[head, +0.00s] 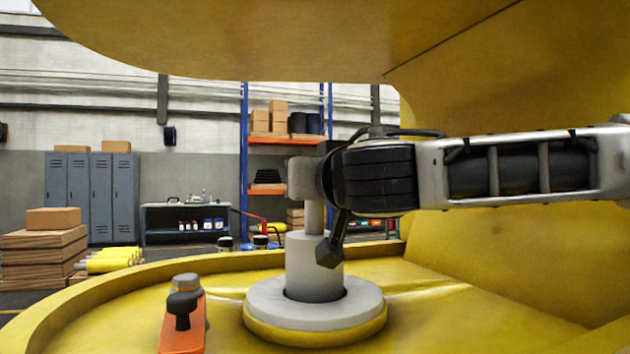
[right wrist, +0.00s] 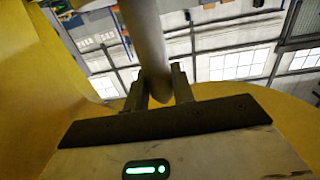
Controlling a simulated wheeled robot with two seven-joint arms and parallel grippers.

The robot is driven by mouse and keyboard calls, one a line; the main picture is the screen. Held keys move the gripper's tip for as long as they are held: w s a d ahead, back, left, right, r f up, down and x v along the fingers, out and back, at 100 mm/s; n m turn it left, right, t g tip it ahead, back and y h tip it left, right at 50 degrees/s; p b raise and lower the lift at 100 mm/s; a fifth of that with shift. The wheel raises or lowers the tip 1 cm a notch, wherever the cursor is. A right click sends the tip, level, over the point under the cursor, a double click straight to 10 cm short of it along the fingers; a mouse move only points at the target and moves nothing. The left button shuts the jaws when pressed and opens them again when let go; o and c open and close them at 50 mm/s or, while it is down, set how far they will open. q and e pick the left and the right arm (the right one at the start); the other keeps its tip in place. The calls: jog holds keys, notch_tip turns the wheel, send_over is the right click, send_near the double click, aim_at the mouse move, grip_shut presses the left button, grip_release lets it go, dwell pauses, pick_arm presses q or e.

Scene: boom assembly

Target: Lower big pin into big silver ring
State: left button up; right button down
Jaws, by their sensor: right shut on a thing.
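The big pin (head: 314,262) is a pale grey upright cylinder with a thinner neck and a crosswise top. It stands in the big silver ring (head: 262,300), with its lower end inside the hole and a dark gap showing around its base. The ring is a flat light grey collar on a yellow base. My right gripper (head: 318,190) reaches in from the right and is shut on the pin's upper part; its fingertips are partly hidden behind the dark wrist. In the right wrist view a grey rod of the pin (right wrist: 146,40) runs between the two fingers (right wrist: 160,85). My left gripper is not in view.
A yellow curved rim (head: 100,290) surrounds the ring, and a large yellow structure (head: 300,40) hangs overhead and closes in on the right. An orange block with a dark knob (head: 183,325) stands left of the ring. Lockers, shelves and boxes are far behind.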

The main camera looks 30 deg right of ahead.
aim_at(317, 233)
jog(key=shift+f+b, duration=0.45)
jog(key=shift+b, duration=0.05)
notch_tip(317, 233, down, 3)
jog(key=b, duration=0.3)
notch_tip(317, 233, down, 3)
jog(key=b, duration=0.3)
jog(key=shift+b, duration=0.3)
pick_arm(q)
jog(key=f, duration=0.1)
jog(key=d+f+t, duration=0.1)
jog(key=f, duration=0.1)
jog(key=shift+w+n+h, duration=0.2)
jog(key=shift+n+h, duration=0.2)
pick_arm(e)
jog(key=shift+s+f, duration=0.1)
jog(key=shift+f, duration=0.15)
pick_arm(q)
jog(key=shift+b, duration=0.3)
pick_arm(e)
jog(key=shift+f, duration=0.25)
